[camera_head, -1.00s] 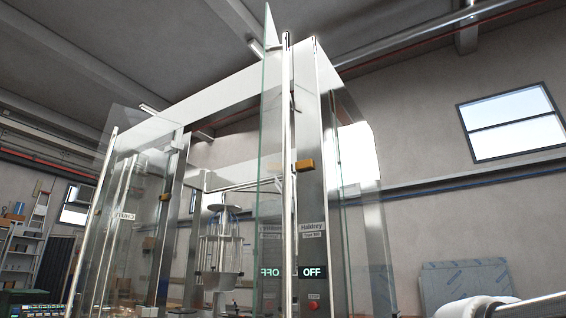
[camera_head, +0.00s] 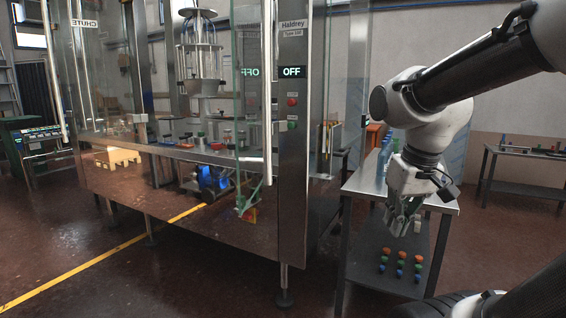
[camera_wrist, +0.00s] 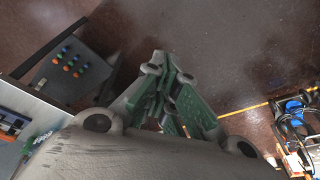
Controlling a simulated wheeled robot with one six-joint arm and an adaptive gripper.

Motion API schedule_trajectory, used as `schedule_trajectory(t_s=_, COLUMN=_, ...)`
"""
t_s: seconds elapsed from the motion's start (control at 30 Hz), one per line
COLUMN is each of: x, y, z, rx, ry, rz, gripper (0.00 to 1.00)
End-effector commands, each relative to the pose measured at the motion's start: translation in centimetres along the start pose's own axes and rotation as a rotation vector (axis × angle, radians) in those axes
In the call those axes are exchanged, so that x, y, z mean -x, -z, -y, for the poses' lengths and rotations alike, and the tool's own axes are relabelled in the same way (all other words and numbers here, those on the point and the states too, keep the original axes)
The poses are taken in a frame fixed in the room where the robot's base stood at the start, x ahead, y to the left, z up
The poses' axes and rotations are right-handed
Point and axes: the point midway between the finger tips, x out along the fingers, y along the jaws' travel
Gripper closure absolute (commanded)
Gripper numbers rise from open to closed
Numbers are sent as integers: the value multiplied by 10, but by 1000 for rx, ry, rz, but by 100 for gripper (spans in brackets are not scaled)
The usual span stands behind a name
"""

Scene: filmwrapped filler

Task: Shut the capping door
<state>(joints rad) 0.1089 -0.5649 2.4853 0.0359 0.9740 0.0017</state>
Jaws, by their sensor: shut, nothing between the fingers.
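The capping machine (camera_head: 292,150) is a steel and glass cabinet in the left half of the head view, its display reading OFF. A clear glass door panel (camera_head: 252,110) with an upright bar handle (camera_head: 268,80) shows at the front, beside the display post. It seems to stand swung out, with OFF mirrored in it; its exact angle is hard to tell. Another glass panel at the left carries a mirrored CHUTE label (camera_head: 85,23). My gripper (camera_head: 400,218) is to the right, well apart from the door, above the side table. The wrist view shows its fingers (camera_wrist: 165,85) shut and empty, pointing at the floor.
A steel side table (camera_head: 362,186) with bottles stands right of the machine; its lower shelf holds several coloured caps (camera_head: 402,264). Another table (camera_head: 520,152) is at the far right. Open floor with a yellow line (camera_head: 100,255) lies before the machine.

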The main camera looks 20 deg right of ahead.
Motion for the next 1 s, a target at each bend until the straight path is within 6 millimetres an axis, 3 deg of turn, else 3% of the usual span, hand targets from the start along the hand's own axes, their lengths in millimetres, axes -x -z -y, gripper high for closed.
schedule_trajectory(t_s=0.17, x=-16, y=78, z=9, rx=-449, ry=145, rz=97, gripper=100)
schedule_trajectory(t_s=0.33, x=-25, y=181, z=32, rx=-1196, ry=365, rz=233, gripper=100)
schedule_trajectory(t_s=0.4, x=-17, y=215, z=47, rx=-1457, ry=451, rz=307, gripper=100)
schedule_trajectory(t_s=0.5, x=7, y=246, z=68, rx=-1727, ry=547, rz=412, gripper=100)
schedule_trajectory(t_s=0.7, x=19, y=252, z=84, rx=-2021, ry=560, rz=571, gripper=100)
schedule_trajectory(t_s=0.87, x=13, y=253, z=88, rx=-2067, ry=547, rz=592, gripper=100)
schedule_trajectory(t_s=1.0, x=-3, y=255, z=100, rx=-2065, ry=545, rz=591, gripper=100)
